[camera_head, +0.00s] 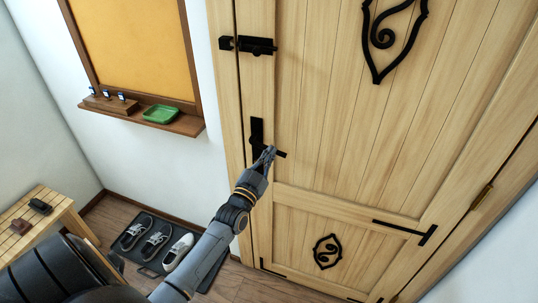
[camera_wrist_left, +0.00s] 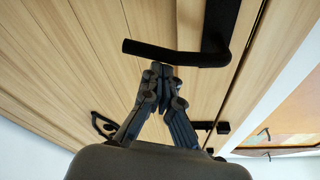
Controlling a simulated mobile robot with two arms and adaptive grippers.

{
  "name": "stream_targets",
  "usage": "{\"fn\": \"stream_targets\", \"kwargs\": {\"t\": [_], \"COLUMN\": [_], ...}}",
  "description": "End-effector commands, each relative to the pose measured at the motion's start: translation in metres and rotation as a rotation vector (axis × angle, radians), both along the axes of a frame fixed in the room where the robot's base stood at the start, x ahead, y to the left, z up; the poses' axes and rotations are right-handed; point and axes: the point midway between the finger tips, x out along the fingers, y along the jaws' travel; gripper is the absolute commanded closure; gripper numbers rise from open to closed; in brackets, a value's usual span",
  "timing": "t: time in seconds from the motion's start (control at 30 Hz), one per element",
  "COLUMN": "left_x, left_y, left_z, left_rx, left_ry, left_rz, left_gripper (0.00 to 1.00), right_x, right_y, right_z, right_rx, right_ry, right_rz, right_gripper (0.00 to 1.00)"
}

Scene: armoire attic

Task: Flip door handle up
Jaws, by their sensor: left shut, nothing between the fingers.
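The black door handle has a tall plate (camera_head: 256,132) and a lever (camera_head: 281,154) that sticks out to the right, roughly level, on the pale wooden door (camera_head: 330,110). My left gripper (camera_head: 268,151) is at the lever, its fingers shut and empty, covering part of it. In the left wrist view the lever (camera_wrist_left: 170,53) lies just past the closed fingertips (camera_wrist_left: 160,70), with its plate (camera_wrist_left: 221,25) beside it. I cannot tell whether the fingertips touch the lever. My right gripper is not in view.
A black sliding bolt (camera_head: 248,45) sits higher on the door. Left are a wall shelf (camera_head: 180,124) with a green tray (camera_head: 160,114), shoes on a dark mat (camera_head: 150,268), and a wooden bench (camera_head: 50,220).

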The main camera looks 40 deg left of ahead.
Motion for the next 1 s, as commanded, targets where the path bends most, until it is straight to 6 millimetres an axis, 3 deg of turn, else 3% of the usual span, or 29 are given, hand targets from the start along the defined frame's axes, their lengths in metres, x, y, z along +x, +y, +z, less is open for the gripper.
{"fn": "stream_targets", "kwargs": {"t": [0.67, 1.0], "left_x": [0.0, -0.001], "left_y": [0.001, 0.004], "left_z": [-0.009, -0.023], "left_rx": [0.076, 0.244], "left_ry": [0.024, 0.066], "left_rz": [0.0, 0.0], "left_gripper": [1.0, 1.0], "right_x": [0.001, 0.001], "right_y": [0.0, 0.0], "right_z": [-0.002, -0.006], "right_rx": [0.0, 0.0], "right_ry": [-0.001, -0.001], "right_rz": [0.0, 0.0], "right_gripper": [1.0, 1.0]}}
